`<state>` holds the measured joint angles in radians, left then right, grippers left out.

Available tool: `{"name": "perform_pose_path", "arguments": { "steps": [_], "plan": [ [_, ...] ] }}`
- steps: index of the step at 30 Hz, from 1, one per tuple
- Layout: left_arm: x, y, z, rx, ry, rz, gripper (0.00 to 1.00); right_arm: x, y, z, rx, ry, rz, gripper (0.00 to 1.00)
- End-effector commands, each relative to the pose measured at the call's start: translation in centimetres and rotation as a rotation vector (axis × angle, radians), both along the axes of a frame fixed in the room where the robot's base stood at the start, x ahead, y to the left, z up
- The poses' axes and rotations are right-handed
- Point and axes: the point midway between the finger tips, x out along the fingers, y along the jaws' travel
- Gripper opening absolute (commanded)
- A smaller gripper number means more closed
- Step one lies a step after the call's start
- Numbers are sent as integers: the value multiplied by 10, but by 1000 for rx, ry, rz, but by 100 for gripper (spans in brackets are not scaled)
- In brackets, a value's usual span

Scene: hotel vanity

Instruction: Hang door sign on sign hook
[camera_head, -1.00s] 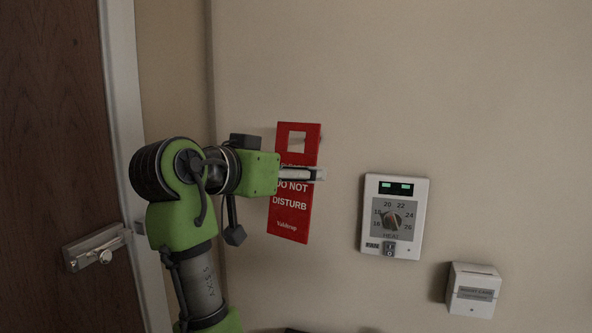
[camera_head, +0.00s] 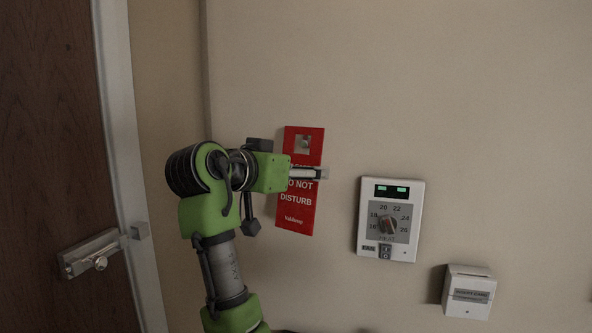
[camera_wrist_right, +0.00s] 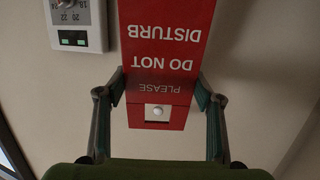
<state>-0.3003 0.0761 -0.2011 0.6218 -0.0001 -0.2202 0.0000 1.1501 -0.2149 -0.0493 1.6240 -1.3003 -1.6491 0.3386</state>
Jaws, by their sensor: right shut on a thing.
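The red door sign (camera_head: 297,209) hangs upright in front of the wall, its square hole at the top. My right gripper (camera_head: 308,173) is shut on the sign across its upper part, below the hole. In the right wrist view the sign (camera_wrist_right: 165,45) appears upside down, with the fingers of my right gripper (camera_wrist_right: 160,95) at its two side edges. The sign hook (camera_head: 303,145) shows within the hole, and its pale round end (camera_wrist_right: 157,111) shows there in the wrist view. I cannot tell whether the sign rests on it. My left gripper is out of view.
A white thermostat (camera_head: 414,220) is on the wall right of the sign, with a small white card holder (camera_head: 468,292) lower right. A brown door (camera_head: 45,150) with a metal handle (camera_head: 92,254) stands at the left. The wall above the sign is clear.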

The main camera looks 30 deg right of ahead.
Motion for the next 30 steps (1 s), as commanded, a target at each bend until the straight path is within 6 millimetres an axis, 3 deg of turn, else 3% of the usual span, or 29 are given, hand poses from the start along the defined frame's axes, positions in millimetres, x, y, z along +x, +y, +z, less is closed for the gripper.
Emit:
{"name": "perform_pose_path", "arguments": {
  "steps": [15,30],
  "plan": [
    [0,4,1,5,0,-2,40,17,-20,-9,1,1,-1,40],
    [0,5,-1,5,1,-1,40,19,-22,-13,0,-1,0,40]
  ]
}}
